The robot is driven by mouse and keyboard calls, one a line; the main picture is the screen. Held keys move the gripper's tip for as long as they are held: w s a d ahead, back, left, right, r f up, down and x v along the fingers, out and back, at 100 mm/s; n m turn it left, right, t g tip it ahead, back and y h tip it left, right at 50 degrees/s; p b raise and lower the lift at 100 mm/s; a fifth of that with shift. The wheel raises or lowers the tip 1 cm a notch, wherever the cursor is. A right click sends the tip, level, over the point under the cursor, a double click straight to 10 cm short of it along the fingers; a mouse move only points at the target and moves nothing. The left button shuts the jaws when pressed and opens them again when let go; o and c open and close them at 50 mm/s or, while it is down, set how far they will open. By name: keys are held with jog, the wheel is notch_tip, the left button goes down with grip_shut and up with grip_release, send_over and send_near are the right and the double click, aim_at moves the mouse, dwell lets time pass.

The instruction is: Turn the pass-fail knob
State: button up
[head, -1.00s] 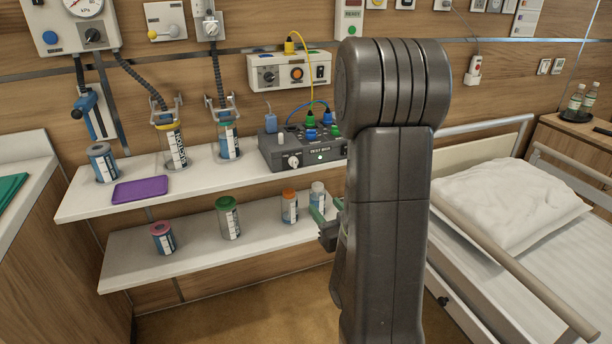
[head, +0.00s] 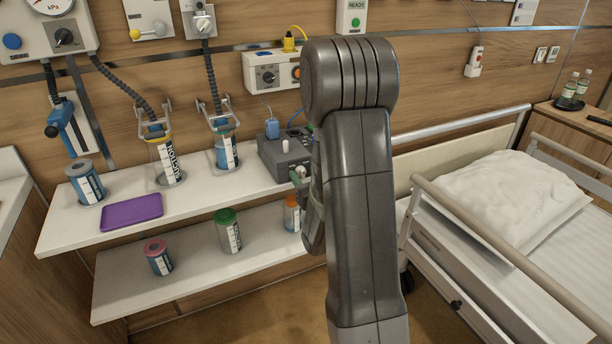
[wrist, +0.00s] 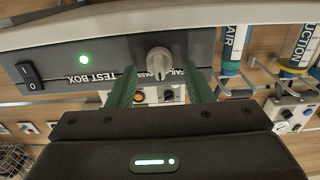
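The grey test box (head: 268,152) stands on the upper shelf, its right part hidden behind my arm in the head view. In the wrist view the test box (wrist: 120,52) shows its front upside down, with the grey pass-fail knob (wrist: 159,61), a lit green lamp and a black rocker switch. My gripper (wrist: 160,75) is open, with one green finger on each side of the knob in the picture. Gaps show between knob and fingers; I cannot tell whether the tips reach its depth. In the head view my gripper (head: 298,178) is at the box's front, mostly hidden.
A purple tray (head: 132,212) and several canisters stand on the upper shelf (head: 75,232). More jars, one green-lidded (head: 228,230), stand on the lower shelf. The bed (head: 520,200) is on the right. A blue plug (head: 272,128) and cables sit atop the box.

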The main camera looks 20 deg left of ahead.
jog(key=c, duration=0.9)
jog(key=shift+o, duration=0.2)
jog(key=shift+f+m+b, duration=0.15)
jog(key=shift+m+b, duration=0.25)
jog(key=shift+b, duration=0.2)
jog(key=shift+m+b, duration=0.6)
jog(key=shift+b, duration=0.15)
jog(key=shift+w+d+f+m+b, duration=0.1)
jog(key=shift+m+b, duration=1.1)
jog(key=shift+w+d+m+b, duration=0.1)
jog(key=shift+m+b, duration=1.2)
jog(key=shift+m, duration=1)
